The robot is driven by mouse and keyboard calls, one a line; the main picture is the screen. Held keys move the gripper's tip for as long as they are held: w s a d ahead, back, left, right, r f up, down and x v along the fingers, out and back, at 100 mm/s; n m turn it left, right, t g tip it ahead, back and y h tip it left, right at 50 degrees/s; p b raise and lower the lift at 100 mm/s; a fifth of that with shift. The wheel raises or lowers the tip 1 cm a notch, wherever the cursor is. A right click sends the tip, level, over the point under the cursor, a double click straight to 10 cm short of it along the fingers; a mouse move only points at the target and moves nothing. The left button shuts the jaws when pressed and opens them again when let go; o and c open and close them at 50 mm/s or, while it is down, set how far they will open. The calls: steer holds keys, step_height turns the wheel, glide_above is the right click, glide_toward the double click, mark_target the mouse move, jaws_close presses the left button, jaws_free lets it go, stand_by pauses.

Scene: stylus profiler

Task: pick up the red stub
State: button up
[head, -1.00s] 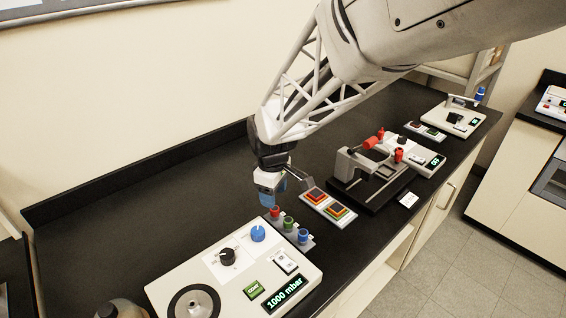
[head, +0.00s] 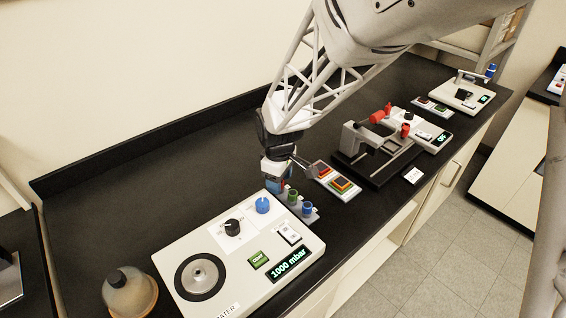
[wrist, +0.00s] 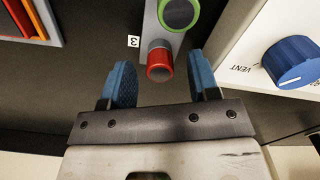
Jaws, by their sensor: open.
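The red stub (wrist: 160,64) stands at the near end of a grey holder strip (wrist: 152,22) in the wrist view, beside a small label "3". My gripper (wrist: 160,85) is open, its two blue fingertips apart, one on each side of the stub's near edge. The stub is between or just beyond the tips; I cannot tell the height gap. In the head view my gripper (head: 275,182) is over the strip's wall-side end and hides most of the red stub. The green stub (head: 292,195) and blue stub (head: 307,208) show beside it.
The control box with the blue VENT knob (head: 262,205) stands close to the strip. A tray of coloured squares (head: 338,181) is on the other side. The profiler (head: 378,160) stands farther right. The black bench is clear towards the wall.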

steer(key=c, duration=1)
steer(key=shift+r, duration=0.1)
step_height(320, 180, up, 10)
stand_by(0.4)
steer(key=o, duration=0.4)
jaws_close()
